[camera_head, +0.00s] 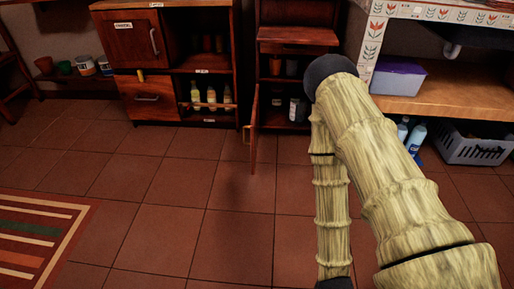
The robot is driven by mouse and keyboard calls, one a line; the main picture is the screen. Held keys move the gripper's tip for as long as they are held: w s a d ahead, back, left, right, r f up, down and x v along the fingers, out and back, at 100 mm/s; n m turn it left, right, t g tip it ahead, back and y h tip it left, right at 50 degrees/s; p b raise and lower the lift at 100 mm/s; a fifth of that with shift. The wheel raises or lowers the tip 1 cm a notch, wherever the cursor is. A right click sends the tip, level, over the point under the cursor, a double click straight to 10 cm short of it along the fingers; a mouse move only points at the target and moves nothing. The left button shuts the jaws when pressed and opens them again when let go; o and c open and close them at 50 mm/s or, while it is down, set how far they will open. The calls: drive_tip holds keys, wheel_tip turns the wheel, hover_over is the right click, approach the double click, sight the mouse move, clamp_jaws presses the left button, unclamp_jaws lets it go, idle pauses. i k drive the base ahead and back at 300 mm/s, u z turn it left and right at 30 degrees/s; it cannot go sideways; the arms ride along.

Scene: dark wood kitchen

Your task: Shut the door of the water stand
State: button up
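A dark wood stand (297,35) is at the back, right of centre. Its narrow lower door (255,130) is swung open toward me and seen nearly edge-on, with a small handle (246,134) on its left side. Jars and a pale container (297,109) show inside the open lower part. My arm covers the stand's right side. My arm bends at a dark elbow by the stand and comes back down to the bottom edge. My gripper is not in view.
A wooden cabinet (158,86) with bottles (211,97) stands left of the door. At right are a counter with a purple box (397,78), blue bottles (416,138) and a grey basket (470,150). A striped rug (40,235) lies at left. The tiled floor before the door is clear.

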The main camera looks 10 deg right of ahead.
sight(252, 128)
drive_tip(key=u, duration=0.8)
drive_tip(key=i, duration=1.2)
drive_tip(key=z, duration=0.55)
drive_tip(key=i, duration=0.7)
drive_tip(key=z, duration=1)
drive_tip(key=i, duration=0.2)
drive_tip(key=z, duration=0.2)
